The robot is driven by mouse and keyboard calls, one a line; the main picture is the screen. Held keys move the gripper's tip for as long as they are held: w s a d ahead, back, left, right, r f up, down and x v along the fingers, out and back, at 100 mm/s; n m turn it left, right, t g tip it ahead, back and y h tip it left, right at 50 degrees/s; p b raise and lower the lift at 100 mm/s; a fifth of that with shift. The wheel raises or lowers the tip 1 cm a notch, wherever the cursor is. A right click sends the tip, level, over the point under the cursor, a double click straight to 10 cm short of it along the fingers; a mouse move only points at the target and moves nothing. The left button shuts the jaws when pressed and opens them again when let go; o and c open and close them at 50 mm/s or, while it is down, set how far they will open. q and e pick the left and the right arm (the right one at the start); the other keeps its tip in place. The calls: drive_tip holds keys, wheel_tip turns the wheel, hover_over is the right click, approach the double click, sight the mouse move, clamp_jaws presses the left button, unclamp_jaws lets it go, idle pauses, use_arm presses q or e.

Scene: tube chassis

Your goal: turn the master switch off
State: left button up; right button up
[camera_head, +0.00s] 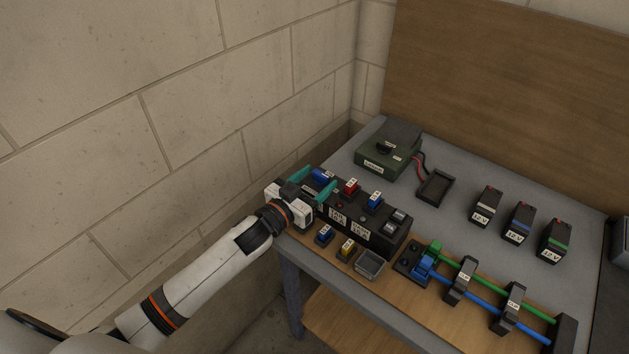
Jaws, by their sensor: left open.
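The label is too small to read, so I cannot tell whether this is the master switch. My left gripper (314,181) is open, its teal fingers apart at the left end of a black fuse block (372,239). The gripper is left of and nearer than the green box. My right gripper is out of view.
Red and blue plugs sit on the block; a blue and a yellow fuse (346,250) and a small grey tray (370,265) lie in front. Blue and green tubes (487,304) run through black clamps at right. Labelled 12 V modules (519,222) stand behind. A block wall borders the left.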

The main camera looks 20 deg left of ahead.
use_arm(q)
drive_tip(key=b+v, duration=0.2)
drive_tip(key=v, duration=0.8)
drive_tip(key=shift+s+a+f, duration=0.1)
drive_tip(key=shift+s+f, duration=0.05)
drive_tip(key=shift+s, duration=0.2)
drive_tip(key=shift+s+a, duration=0.25)
drive_tip(key=shift+s, duration=0.4)
